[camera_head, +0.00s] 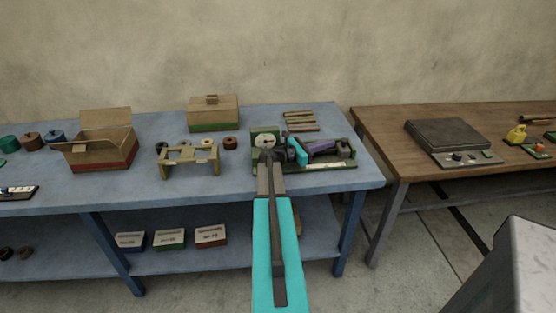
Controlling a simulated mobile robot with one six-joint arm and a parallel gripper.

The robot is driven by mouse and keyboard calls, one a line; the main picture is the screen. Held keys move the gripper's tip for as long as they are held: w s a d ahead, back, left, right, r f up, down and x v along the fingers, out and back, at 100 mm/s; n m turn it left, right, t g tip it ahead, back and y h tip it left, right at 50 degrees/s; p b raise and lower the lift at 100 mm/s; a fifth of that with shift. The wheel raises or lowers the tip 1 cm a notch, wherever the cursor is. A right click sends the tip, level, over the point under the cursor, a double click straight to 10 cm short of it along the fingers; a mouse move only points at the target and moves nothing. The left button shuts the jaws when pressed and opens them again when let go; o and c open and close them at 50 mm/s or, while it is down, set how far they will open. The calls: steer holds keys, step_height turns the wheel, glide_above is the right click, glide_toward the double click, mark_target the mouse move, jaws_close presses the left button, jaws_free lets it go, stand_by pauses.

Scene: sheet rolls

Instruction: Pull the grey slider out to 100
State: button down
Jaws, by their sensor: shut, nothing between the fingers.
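A green device (264,133) with a round pale dial stands near the front right of the blue table. A green base with a pale scale strip (330,165) runs to its right. My arm comes up from the bottom and bends right above this base. My gripper (334,147) points right and is shut with nothing held. A dark grey block (345,150) at the right end of the base may be the grey slider; it is too small to be sure. My gripper is close to it; I cannot tell whether they touch. The scale's numbers are unreadable.
A tan stand (188,160) with rolls is left of the device. An open carton (101,149) and a closed box (213,113) stand farther left and behind. Several brown bars (300,121) lie behind the device. A wooden table (385,125) stands right, past a gap.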

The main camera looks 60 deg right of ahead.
steer(key=b+v, duration=0.4)
steer(key=v, duration=1.6)
steer(key=shift+w+a, duration=0.25)
steer(key=shift+r, duration=0.15)
